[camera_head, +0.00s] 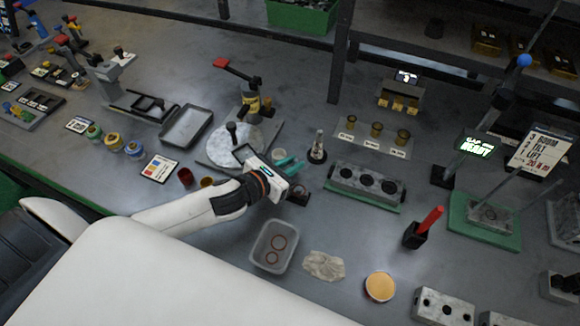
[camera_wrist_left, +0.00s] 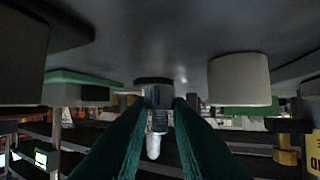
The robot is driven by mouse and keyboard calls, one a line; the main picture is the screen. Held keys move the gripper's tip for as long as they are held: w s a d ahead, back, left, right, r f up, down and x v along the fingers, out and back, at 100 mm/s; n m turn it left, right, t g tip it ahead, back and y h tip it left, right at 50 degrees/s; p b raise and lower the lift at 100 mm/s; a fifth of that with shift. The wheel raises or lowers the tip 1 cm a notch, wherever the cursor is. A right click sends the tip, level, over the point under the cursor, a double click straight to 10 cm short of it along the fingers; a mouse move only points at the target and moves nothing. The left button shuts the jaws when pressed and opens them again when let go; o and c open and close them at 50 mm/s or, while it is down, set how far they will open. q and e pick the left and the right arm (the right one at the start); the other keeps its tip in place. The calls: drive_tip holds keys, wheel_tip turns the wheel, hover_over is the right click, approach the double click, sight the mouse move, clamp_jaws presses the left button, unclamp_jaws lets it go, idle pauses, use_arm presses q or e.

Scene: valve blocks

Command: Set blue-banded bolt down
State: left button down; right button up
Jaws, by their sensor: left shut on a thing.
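My left gripper (camera_head: 299,164) reaches in low over the middle of the table, its teal fingers pointing right. In the left wrist view, my left gripper (camera_wrist_left: 161,104) has its two fingers on either side of a small grey and pale piece, the bolt (camera_wrist_left: 158,122). Its blue band is not clear there, and the head view does not show the held bolt clearly. I cannot tell whether the bolt touches anything. My right gripper is not in view.
A grey block with dark holes (camera_head: 367,184) on a green base lies right of the gripper. A grey tray with rings (camera_head: 275,246) is in front. A round pale plate (camera_head: 225,149) with a knob is behind left. A red-handled tool (camera_head: 425,228) stands at right.

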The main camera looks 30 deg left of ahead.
use_arm(q)
drive_tip(key=shift+f, duration=0.8)
drive_tip(key=shift+f, duration=0.1)
drive_tip(key=c, duration=1.6)
unclamp_jaws()
